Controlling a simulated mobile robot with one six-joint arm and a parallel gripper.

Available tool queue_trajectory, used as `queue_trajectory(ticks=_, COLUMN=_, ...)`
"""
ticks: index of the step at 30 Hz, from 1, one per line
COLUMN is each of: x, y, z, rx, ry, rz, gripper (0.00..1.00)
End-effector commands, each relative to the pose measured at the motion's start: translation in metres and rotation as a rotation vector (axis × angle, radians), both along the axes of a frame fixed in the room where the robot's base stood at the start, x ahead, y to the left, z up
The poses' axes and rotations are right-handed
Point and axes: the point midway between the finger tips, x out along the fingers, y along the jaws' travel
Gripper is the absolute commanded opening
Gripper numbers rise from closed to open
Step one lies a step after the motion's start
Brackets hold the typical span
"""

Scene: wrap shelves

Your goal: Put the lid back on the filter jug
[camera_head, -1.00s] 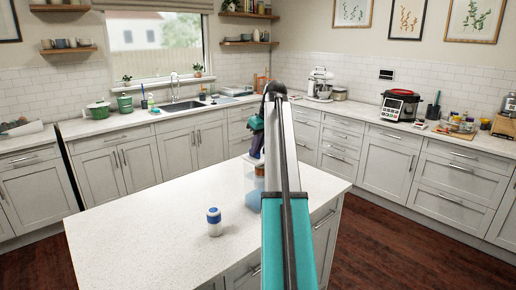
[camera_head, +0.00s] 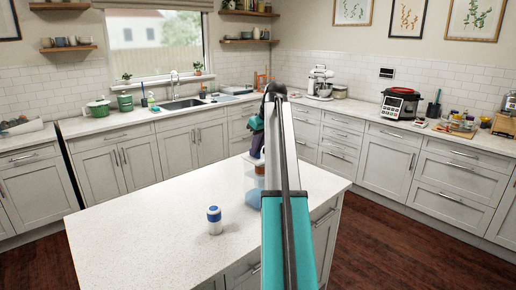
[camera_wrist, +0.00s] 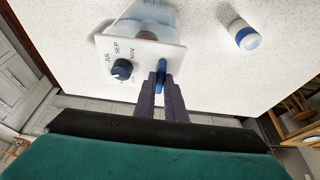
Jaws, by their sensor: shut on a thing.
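The white lid (camera_wrist: 145,52), with a dark month dial and a blue grip tab (camera_wrist: 161,74), is in the wrist view. My gripper (camera_wrist: 161,92) is shut on the tab. The clear bluish filter jug (camera_wrist: 152,14) shows behind the lid, with a brownish part near the lid's edge. In the head view the jug (camera_head: 252,190) stands on the island, partly hidden by my arm. My gripper (camera_head: 257,143) is above it there, also partly hidden. I cannot tell whether the lid touches the jug's rim.
The worktop's left side is clear. Counters with appliances line the walls.

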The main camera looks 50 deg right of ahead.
Motion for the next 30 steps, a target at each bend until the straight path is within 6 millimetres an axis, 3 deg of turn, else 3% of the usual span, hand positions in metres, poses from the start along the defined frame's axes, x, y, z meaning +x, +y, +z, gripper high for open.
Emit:
queue_trajectory(ticks=23, x=0.0, y=0.0, z=-0.0039, rx=0.0, ry=0.0, rz=0.0, gripper=0.0)
queue_trajectory(ticks=24, x=0.0, y=0.0, z=-0.0039, rx=0.0, ry=0.0, rz=0.0, gripper=0.14)
queue_trajectory(ticks=27, x=0.0, y=0.0, z=-0.0039, rx=0.0, ry=0.0, rz=0.0, gripper=0.3)
queue_trajectory(ticks=30, x=0.0, y=0.0, z=-0.0039, rx=0.0, ry=0.0, rz=0.0, gripper=0.32)
